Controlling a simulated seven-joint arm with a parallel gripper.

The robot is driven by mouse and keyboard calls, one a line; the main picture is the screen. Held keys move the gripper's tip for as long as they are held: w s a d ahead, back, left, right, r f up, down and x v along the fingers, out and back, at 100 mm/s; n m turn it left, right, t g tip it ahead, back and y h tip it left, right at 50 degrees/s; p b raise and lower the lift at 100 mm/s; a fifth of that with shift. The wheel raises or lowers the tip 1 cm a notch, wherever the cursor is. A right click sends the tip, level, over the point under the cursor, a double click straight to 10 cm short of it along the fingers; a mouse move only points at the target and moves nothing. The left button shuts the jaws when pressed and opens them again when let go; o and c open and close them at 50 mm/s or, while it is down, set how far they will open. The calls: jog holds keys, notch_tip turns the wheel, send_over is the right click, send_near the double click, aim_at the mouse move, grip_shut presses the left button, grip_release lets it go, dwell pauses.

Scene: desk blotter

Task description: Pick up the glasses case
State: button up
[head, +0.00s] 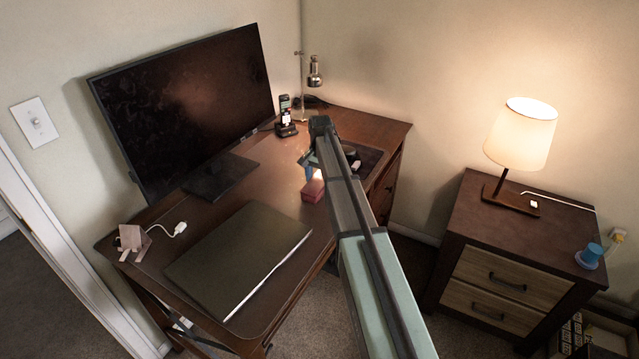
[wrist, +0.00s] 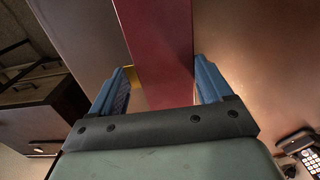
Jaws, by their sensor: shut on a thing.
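The glasses case appears as a dark red, box-like thing (head: 313,191) on the right half of the desk in the head view, below the end of my arm. In the wrist view the red case (wrist: 158,35) runs from the top edge down between my blue fingers. My gripper (wrist: 160,68) is shut on it; in the head view my gripper (head: 310,168) shows just above the case, partly hidden by my arm. A small yellow patch shows beside the left finger. I cannot tell whether the case touches the desk.
A closed laptop (head: 240,255) lies at the desk's front, with a large monitor (head: 190,105) behind.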

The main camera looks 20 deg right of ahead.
notch_tip(320, 180, up, 9)
jog(key=n, duration=0.4)
jog(key=s+a+f+n, duration=0.15)
jog(key=s+a, duration=0.25)
jog(key=s, duration=0.6)
jog(key=s+a+f+n, duration=0.1)
jog(key=s+a+n, duration=0.25)
jog(key=s, duration=0.65)
jog(key=w+d+r+m, duration=0.1)
jog(key=w+d+m, duration=0.2)
jog(key=w, duration=0.7)
jog(key=w+d+r+m, duration=0.2)
jog(key=w+d+m, duration=0.2)
jog(key=w, duration=0.6)
jog(key=shift+d+m, duration=0.25)
jog(key=shift+m, duration=0.75)
